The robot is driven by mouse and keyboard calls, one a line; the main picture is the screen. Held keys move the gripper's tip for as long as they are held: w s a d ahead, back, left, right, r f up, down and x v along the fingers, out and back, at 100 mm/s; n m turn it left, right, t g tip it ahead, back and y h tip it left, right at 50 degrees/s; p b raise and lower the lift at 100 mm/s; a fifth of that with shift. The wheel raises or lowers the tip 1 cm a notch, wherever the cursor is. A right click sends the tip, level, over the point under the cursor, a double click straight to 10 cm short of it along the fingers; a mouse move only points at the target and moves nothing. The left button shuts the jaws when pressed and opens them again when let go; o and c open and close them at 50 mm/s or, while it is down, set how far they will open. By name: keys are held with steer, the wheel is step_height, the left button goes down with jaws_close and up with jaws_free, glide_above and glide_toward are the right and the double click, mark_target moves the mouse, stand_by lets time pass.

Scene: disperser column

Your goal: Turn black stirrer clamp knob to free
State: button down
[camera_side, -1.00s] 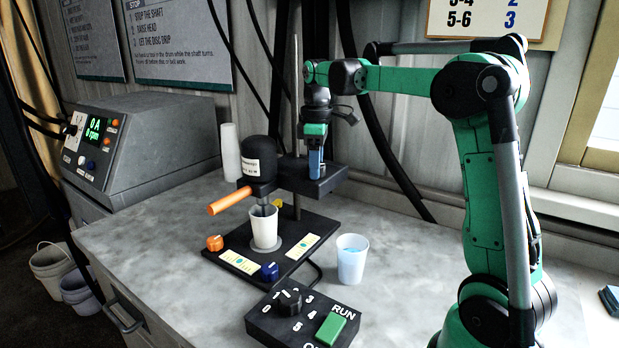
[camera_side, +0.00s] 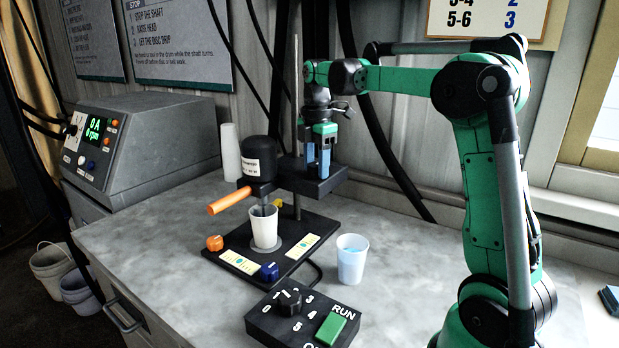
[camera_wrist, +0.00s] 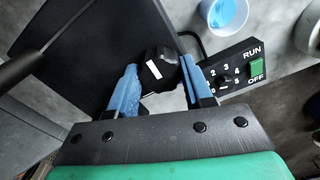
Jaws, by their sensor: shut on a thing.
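The black clamp knob (camera_wrist: 160,72), with a white mark on it, sits between the blue fingers of my gripper (camera_wrist: 158,82) in the wrist view. The fingers press on it from both sides. In the side view my gripper (camera_side: 318,168) points down onto the black stirrer arm (camera_side: 328,184) beside the upright rod (camera_side: 297,95); the knob is hidden there. The black stirrer head (camera_side: 259,158) with an orange handle (camera_side: 229,201) stands over a white cup (camera_side: 264,226), its shaft reaching into the cup.
A cup of blue liquid (camera_side: 352,259) stands right of the stirrer's base plate (camera_side: 262,277). A black control box (camera_side: 262,322) with a dial and green switch is in front. A grey power unit (camera_side: 160,140) is at left. Black cables hang behind my gripper.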

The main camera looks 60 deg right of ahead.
mark_target(316, 165)
steer(key=shift+n, duration=0.3)
stand_by(0.4)
steer(key=shift+c, duration=1.7)
jaws_free()
steer(key=shift+r, duration=2.8)
